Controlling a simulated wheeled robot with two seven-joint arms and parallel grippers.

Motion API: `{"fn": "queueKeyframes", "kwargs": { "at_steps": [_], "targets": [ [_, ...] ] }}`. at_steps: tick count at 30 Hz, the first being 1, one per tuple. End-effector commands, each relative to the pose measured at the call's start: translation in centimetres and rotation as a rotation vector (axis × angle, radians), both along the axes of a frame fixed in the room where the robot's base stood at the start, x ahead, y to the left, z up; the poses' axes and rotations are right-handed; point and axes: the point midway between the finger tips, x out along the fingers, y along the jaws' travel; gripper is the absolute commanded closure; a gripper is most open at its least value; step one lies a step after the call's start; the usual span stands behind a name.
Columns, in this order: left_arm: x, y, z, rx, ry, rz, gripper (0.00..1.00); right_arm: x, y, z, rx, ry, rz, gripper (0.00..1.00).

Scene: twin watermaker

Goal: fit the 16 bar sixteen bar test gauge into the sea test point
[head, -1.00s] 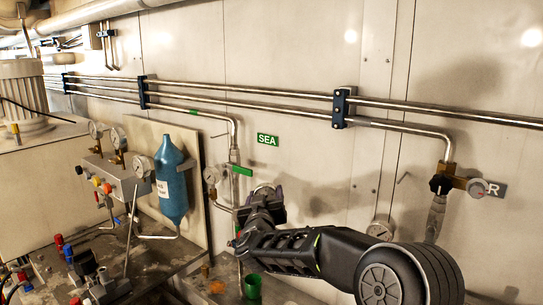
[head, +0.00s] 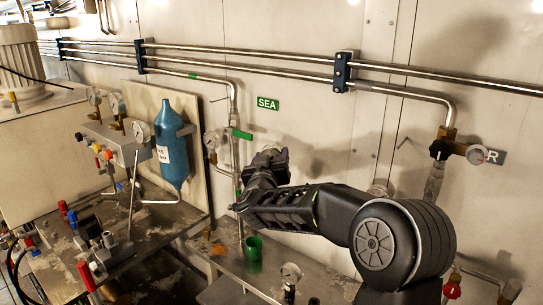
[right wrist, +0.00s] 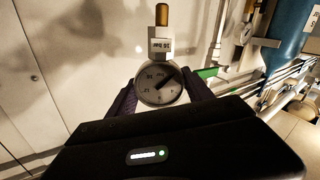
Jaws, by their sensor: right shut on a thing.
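My right gripper (head: 270,157) is shut on the test gauge. In the right wrist view the gauge (right wrist: 160,84) has a round pale dial, a white tag reading 16 bar upside down, and a brass stem (right wrist: 162,15) pointing up in the picture, away from the jaws (right wrist: 160,97). The stem end is free. In the head view the gripper is below and close to the green SEA sign (head: 268,103), right of the sea pipe (head: 234,160) with its green-handled valve (head: 241,134). The gripper largely hides the gauge there, and I cannot make out the test point. My left gripper is out of view.
A small gauge (head: 212,140) sits left of the sea pipe. A blue bottle (head: 172,145) and a gauge manifold stand further left. A green cup (head: 253,247) is on the bench below my arm, another gauge (head: 291,272) nearer. A black-handled valve (head: 440,149) is at right.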

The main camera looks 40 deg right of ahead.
Motion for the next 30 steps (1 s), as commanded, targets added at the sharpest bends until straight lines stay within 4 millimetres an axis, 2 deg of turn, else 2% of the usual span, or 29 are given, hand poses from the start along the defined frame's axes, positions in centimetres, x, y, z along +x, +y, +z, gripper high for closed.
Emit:
{"fn": "queueKeyframes", "kwargs": {
  "at_steps": [3, 12, 30],
  "targets": [
    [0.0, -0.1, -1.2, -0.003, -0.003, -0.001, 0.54, 0.0, 0.0, -1.5, -0.001, -0.001, 0.0, 1.0],
    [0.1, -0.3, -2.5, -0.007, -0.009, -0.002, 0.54, 0.0, 0.0, -3.5, -0.001, -0.001, 0.001, 1.0],
    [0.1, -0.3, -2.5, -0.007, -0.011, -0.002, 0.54, 0.0, 0.0, -3.6, -0.001, -0.001, 0.001, 1.0]
  ]
}}
